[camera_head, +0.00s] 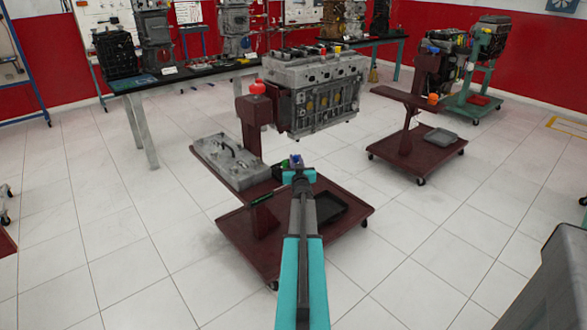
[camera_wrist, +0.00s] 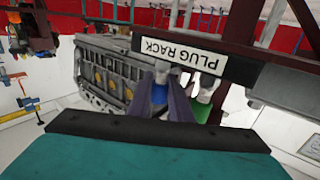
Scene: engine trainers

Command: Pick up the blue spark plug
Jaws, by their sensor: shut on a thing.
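My gripper (camera_wrist: 163,100) is shut on the blue spark plug (camera_wrist: 160,90). The plug's blue part shows between the two fingers, with its pale upper part by the edge of the rack labelled PLUG RACK (camera_wrist: 182,48). I cannot tell whether the plug is clear of the rack. A green spark plug (camera_wrist: 202,110) is at the rack, just right of the fingers. In the head view, my gripper (camera_head: 298,172) reaches over the dark red engine stand, with a bit of blue (camera_head: 296,159) at its tip.
An engine block (camera_head: 316,90) hangs on the stand just beyond my gripper. A grey metal part (camera_head: 232,160) lies on the tray at left, and a black tray (camera_head: 330,208) on the stand's base. A second stand (camera_head: 410,140) is at right. The tiled floor between is clear.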

